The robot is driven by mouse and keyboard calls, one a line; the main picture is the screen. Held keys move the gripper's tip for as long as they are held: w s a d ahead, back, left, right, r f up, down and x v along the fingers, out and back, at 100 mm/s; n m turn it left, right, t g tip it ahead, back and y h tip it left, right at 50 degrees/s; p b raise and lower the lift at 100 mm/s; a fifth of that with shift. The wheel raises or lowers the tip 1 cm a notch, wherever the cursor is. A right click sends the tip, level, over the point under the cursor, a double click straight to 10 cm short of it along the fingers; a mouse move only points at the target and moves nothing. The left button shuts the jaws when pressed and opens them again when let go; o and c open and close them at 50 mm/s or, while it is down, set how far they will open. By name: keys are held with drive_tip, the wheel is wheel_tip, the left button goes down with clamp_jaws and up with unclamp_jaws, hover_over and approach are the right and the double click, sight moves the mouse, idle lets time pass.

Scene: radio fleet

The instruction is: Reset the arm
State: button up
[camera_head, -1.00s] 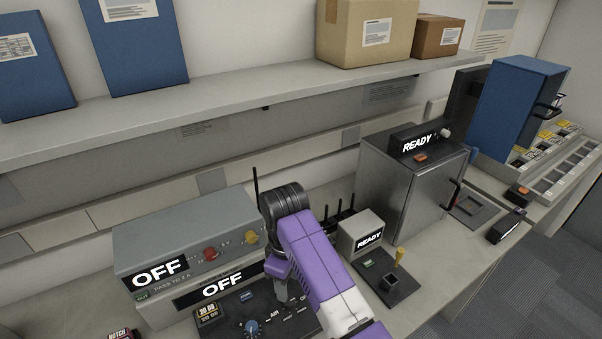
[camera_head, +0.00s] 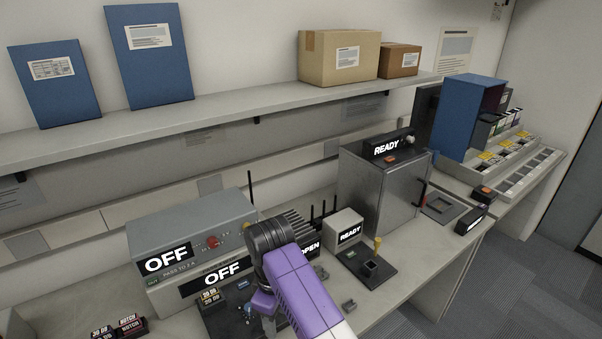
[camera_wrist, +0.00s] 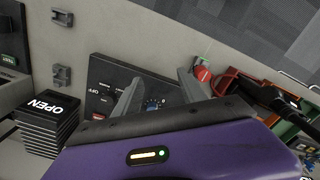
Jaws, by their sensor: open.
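My purple arm (camera_head: 300,295) reaches up from the bottom of the head view, over the front of the bench. The gripper itself is hidden from the head view by the arm. In the wrist view my gripper (camera_wrist: 160,100) shows two grey fingers spread apart, with nothing between them. Behind the fingers is a dark control panel with a blue knob (camera_wrist: 153,104); a gap to it seems to show, but I cannot tell its size.
A grey unit marked OFF (camera_head: 190,240) stands left of the arm. A finned block marked OPEN (camera_wrist: 48,118) is beside the panel. A small READY box (camera_head: 345,228) and a metal READY cabinet (camera_head: 385,185) stand to the right. A shelf (camera_head: 220,108) runs above.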

drive_tip(key=w+a+r+m+t+y, duration=0.2)
drive_tip(key=w+a+r+t+y, duration=0.15)
drive_tip(key=w+a+t, duration=0.35)
drive_tip(key=s+d+m+t+b, duration=0.2)
drive_tip(key=s+d+m+t, duration=0.7)
drive_tip(key=s+d, duration=0.95)
drive_tip(key=s+d+r+m+h, duration=0.1)
drive_tip(key=s+d, duration=0.3)
drive_tip(key=s, duration=0.5)
drive_tip(key=s+d+r+h, duration=0.1)
drive_tip(key=s+d, duration=0.4)
drive_tip(key=s, duration=0.5)
drive_tip(key=s+d+r+m+g+h+b, duration=0.1)
drive_tip(key=s+d, duration=0.4)
drive_tip(key=s, duration=0.5)
drive_tip(key=shift+r+m, duration=0.3)
drive_tip(key=shift+r, duration=0.25)
